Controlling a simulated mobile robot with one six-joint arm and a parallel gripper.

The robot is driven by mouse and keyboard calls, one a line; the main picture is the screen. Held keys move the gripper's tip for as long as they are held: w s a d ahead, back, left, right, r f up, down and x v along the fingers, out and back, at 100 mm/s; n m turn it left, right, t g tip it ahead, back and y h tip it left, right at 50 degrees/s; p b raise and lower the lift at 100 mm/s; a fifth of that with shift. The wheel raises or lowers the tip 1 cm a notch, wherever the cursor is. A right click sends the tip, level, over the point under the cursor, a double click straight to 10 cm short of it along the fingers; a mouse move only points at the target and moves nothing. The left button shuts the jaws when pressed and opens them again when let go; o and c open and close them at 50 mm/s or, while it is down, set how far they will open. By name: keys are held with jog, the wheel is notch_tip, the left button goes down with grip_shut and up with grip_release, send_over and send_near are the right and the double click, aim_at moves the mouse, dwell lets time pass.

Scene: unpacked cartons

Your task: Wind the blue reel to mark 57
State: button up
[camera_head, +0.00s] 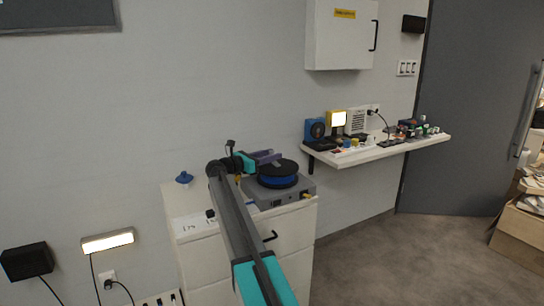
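A blue reel (276,182) with a dark, round top sits on a grey box-shaped device (290,195) on top of a white drawer cabinet (214,250). My arm reaches up to it from the lower middle of the picture. My gripper (270,156), with purple fingers, is at the reel's back left edge, close to its dark top. I cannot tell whether it touches the reel or whether the fingers are apart. No mark numbers are readable at this size.
A small blue knob-like thing (184,177) lies on the cabinet's back left. A white wall shelf (385,152) to the right holds a blue device (315,130), a lit yellow-framed lamp (337,119) and several small items. A white wall cabinet (340,40) hangs above.

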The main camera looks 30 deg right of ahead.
jog(key=s+a+p, duration=0.1)
jog(key=a, duration=1.2)
jog(key=shift+s+a, duration=0.25)
jog(key=shift+a, duration=0.15)
